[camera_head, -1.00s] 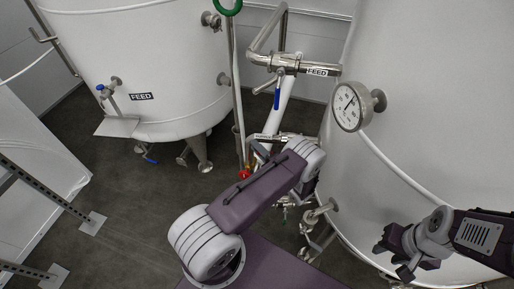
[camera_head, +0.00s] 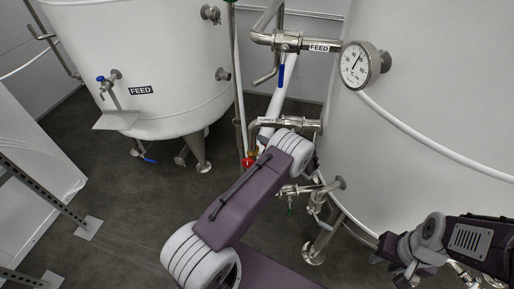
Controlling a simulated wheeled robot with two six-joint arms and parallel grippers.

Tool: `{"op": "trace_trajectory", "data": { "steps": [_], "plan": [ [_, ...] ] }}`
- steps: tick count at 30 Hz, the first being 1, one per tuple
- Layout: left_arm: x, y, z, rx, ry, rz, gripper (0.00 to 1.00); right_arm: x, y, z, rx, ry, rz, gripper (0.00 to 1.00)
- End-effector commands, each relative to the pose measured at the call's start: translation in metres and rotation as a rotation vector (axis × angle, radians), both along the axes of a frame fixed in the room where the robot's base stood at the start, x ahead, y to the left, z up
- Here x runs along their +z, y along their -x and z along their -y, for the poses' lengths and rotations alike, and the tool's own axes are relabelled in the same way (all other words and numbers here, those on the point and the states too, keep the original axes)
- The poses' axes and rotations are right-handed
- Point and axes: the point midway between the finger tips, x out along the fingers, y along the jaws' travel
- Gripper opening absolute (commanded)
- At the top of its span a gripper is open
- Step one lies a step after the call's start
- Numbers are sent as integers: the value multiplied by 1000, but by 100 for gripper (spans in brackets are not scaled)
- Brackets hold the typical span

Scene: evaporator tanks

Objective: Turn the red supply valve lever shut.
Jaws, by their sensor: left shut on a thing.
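The supply valve sits on a steel pipe marked SUPPLY (camera_head: 268,121), low between the two tanks. My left arm reaches up to it from the bottom middle. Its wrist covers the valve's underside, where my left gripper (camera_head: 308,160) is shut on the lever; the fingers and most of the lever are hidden. A small red part (camera_head: 249,162) with a yellow bit shows just left of the wrist; I cannot tell whether it belongs to the lever. My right gripper (camera_head: 398,262) is open and empty at the lower right, in front of the right tank.
The right tank (camera_head: 440,110) carries a round dial gauge (camera_head: 357,65). A FEED valve with a blue lever (camera_head: 281,76) is above my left wrist. The left tank (camera_head: 140,60) stands behind on legs. The dark floor (camera_head: 130,200) between is clear; a metal frame (camera_head: 40,190) is at left.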

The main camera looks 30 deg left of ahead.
Motion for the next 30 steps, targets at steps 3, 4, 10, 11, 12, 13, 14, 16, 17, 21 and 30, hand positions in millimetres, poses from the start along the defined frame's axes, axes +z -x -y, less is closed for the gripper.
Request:
{"op": "trace_trajectory", "data": {
  "steps": [3, 4, 10, 11, 12, 13, 14, 16, 17, 21, 30],
  "plan": [
    [-12, -4, 6, 3, 104, 41, 0, -1, 0, 0, 0, 0, 1, 36],
    [-15, -5, 8, 3, 131, 51, 0, -1, 0, 0, 0, 0, 1, 36],
    [-34, -11, 22, 4, 304, 127, 0, -4, 0, 0, 0, 0, 1, 36],
    [-37, -12, 24, 2, 331, 137, 0, -5, 0, 0, 0, 0, 1, 36],
    [-40, -13, 28, 2, 366, 152, 0, -7, 0, 0, 0, 0, 1, 36],
    [-42, -14, 30, 3, 392, 166, 0, -8, 0, 0, 0, 0, 1, 36],
    [-45, -15, 33, 3, 419, 176, 0, -10, 0, 0, 0, 0, 1, 36],
    [-51, -18, 39, 2, 479, 202, 0, -14, 0, 0, 0, 0, 1, 36],
    [-53, -19, 42, 2, 504, 215, 0, -17, 0, 0, 0, 0, 1, 36],
    [-63, -25, 55, 3, 625, 267, 0, -31, 0, 0, 0, 0, 1, 36],
    [-73, -36, 81, 1, 844, 363, 0, -72, 0, 0, 0, 0, 0, 36]
  ]
}}
